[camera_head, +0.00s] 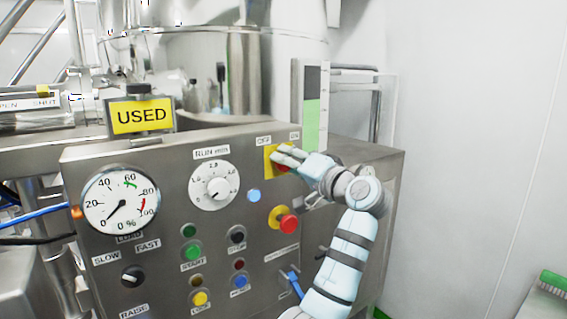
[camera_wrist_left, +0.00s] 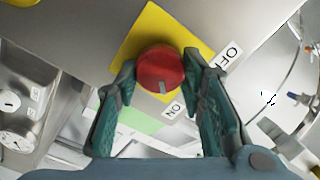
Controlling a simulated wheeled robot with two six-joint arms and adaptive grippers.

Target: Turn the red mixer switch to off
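The red mixer switch (camera_wrist_left: 160,70) is a round knob on a yellow plate (camera_wrist_left: 180,27). In the left wrist view its pale mark points down toward the ON label (camera_wrist_left: 174,109); the OFF label (camera_wrist_left: 230,55) is at the upper right. My left gripper (camera_wrist_left: 158,66) is open, with one fingertip on each side of the knob and very close to it. Whether they touch it is unclear. In the head view my left gripper (camera_head: 284,156) covers most of the switch, and only a bit of red and the yellow plate (camera_head: 268,163) show. My right gripper is not in view.
The steel control panel (camera_head: 150,180) also carries a red emergency button (camera_head: 288,224) on yellow below the switch, a timer dial (camera_head: 214,186), a gauge (camera_head: 120,202) and several push buttons. A yellow USED sign (camera_head: 142,116) stands on top. White wall (camera_head: 470,150) is at the right.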

